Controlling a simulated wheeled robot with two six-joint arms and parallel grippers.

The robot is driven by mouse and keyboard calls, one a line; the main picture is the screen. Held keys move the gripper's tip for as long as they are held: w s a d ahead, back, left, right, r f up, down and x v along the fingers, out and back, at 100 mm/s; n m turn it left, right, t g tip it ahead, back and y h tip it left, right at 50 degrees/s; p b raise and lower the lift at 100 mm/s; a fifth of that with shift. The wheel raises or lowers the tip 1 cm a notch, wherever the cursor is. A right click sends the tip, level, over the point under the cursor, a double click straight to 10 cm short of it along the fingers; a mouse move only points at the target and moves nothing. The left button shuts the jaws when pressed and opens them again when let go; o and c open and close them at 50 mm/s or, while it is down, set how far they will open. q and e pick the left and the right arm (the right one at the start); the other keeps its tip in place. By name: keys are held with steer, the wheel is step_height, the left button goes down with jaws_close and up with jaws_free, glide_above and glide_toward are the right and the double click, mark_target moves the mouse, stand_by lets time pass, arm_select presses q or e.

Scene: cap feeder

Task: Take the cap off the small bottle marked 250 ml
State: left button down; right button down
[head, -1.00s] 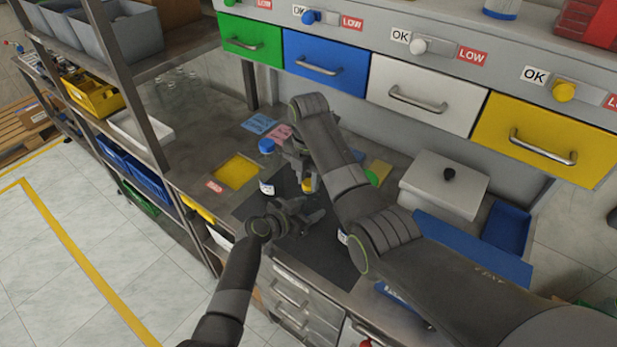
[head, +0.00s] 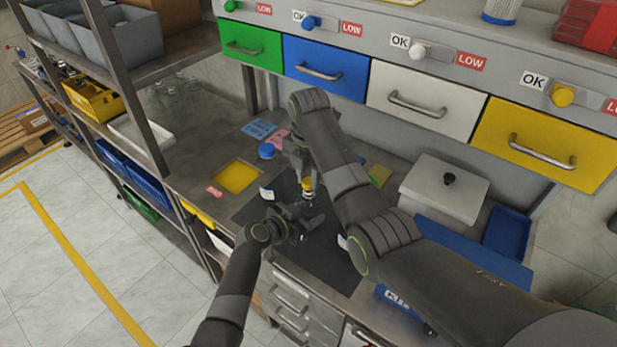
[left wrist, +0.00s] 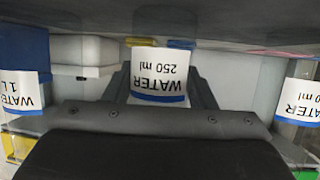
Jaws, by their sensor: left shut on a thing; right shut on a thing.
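The small bottle (left wrist: 160,75) shows upside down in the left wrist view, its label reading WATER 250 ml. It sits between the fingers of my left gripper (head: 308,213), which is shut on it over the dark mat. In the head view the bottle is mostly hidden by the fingers. A yellow cap (head: 307,184) shows just above the left fingertips, with a pale piece under it. My right gripper (head: 303,170) comes down from above and is shut at the cap; its fingertips are partly hidden by my right arm. I cannot tell whether cap and bottle are apart.
Other labelled bottles stand near: one marked 1 L (left wrist: 22,90) and one partly cut off (left wrist: 300,100). A white-labelled bottle (head: 266,192) stands left of my grippers. A lidded grey box (head: 440,190) and blue tray (head: 507,232) are at right.

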mark_target(308, 181)
steer(key=shift+r, duration=2)
arm_select(q)
steer(key=c, duration=0.5)
jaws_free()
